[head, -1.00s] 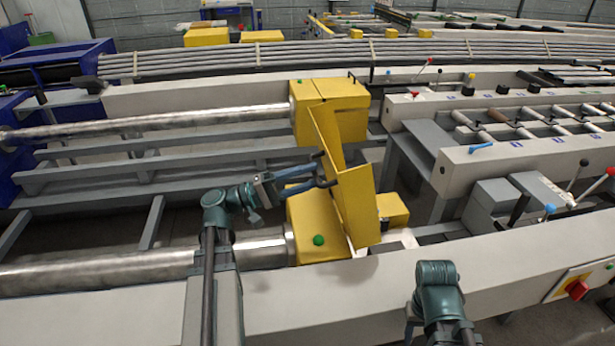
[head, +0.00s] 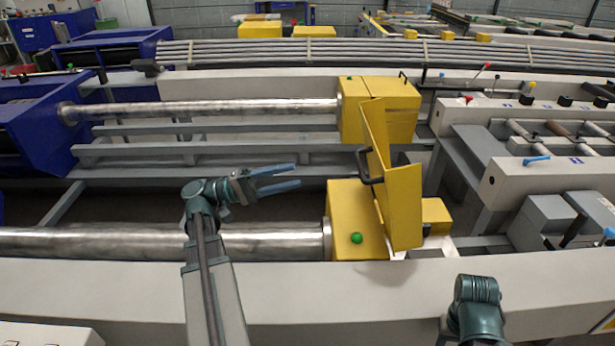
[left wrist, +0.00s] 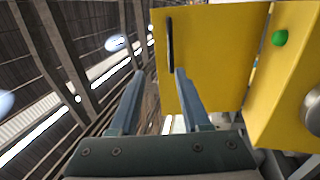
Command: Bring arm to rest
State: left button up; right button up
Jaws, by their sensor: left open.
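My left gripper (head: 283,179) is open and empty in the head view, above the runout table and left of the yellow hinged guard (head: 400,200). Its two blue-grey fingers point right, toward the guard, with a clear gap between them and it. The guard stands tilted up and has a black handle (head: 368,166) on its left face. In the left wrist view, the open fingers (left wrist: 158,92) show with nothing between them, and the yellow panel (left wrist: 205,60) with its handle (left wrist: 170,45) lies beyond. My right arm shows at the lower right; its gripper is out of view.
A grey beam (head: 290,290) runs across the front. Two steel bars, the upper bar (head: 210,108) and lower bar (head: 120,241), run left from yellow housings. A green button (head: 356,238) sits on the lower housing. Roller frames stand at the right.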

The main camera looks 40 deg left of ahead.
pick_arm(q)
jog(key=shift+s+a, duration=0.45)
jog(key=shift+a, duration=0.15)
